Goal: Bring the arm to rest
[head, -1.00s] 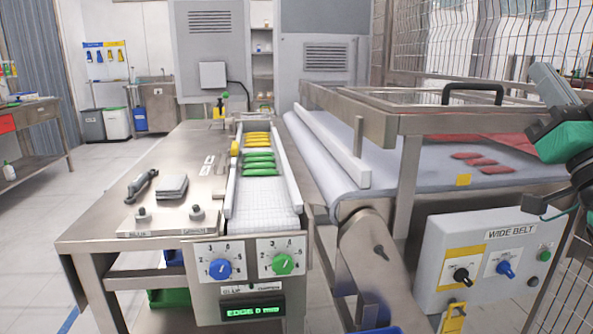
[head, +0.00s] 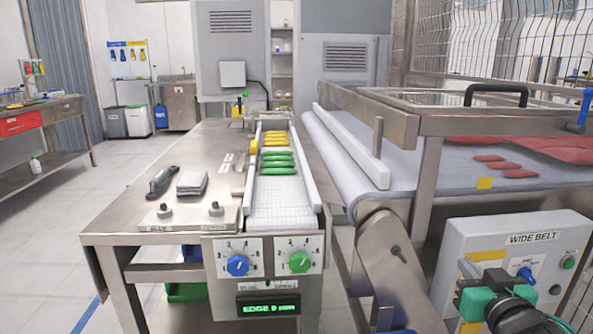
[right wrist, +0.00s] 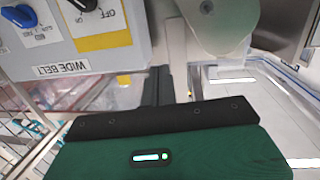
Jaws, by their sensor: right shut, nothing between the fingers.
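My right gripper (head: 480,286), with green and black parts, is low at the right of the head view, in front of the wide belt's control box (head: 460,240). It is shut and holds nothing. In the right wrist view its dark fingers (right wrist: 158,88) extend past the green housing (right wrist: 190,155), with the upside-down WIDE BELT box to their upper left. The gripper covers part of the box's front; I cannot tell whether it touches it. My left gripper is not in view.
A narrow belt (head: 282,205) carries yellow and green pieces on a steel table (head: 120,225). The wide belt (head: 420,172) holds red pieces behind a steel frame (head: 470,125). A wire fence (head: 520,50) stands at the right. Floor at the left is open.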

